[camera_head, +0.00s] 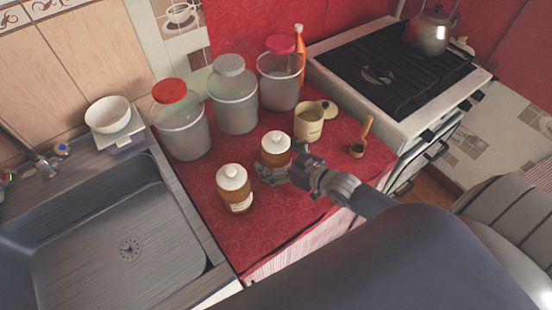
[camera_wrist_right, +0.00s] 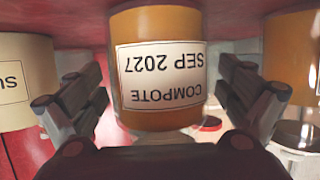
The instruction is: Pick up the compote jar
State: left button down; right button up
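The compote jar (camera_head: 276,146) is an amber jar with a white lid, upright on the red counter. Its label, reading "COMPOTE SEP 2027", shows upside down in the right wrist view (camera_wrist_right: 160,75). My right gripper (camera_head: 270,175) is at the near side of this jar, low over the counter. In the right wrist view its open fingers (camera_wrist_right: 165,95) stand to either side of the jar, with small gaps showing. How deep the jar sits between them I cannot tell. My left gripper is not in view.
A similar amber jar (camera_head: 235,190) stands close on the left. Large clear jars (camera_head: 234,100) stand behind. A sink (camera_head: 110,235) lies left, a stove (camera_head: 390,75) back right.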

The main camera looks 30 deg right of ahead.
aim_at(276, 149)
jog(key=c, duration=1.4)
jog(key=shift+r, duration=0.15)
jog(key=c, duration=0.3)
jog(key=shift+r, duration=0.1)
jog(key=shift+w+r, duration=0.1)
jog(key=shift+r, duration=0.4)
notch_tip(276, 149, up, 2)
jog(key=shift+r, duration=0.15)
jog(key=s+d+r+b, duration=0.2)
jog(key=s, duration=1.4)
notch_tip(276, 149, up, 4)
jog(key=p, duration=0.6)
jog(key=shift+d+r, duration=0.1)
jog(key=shift+r, duration=0.15)
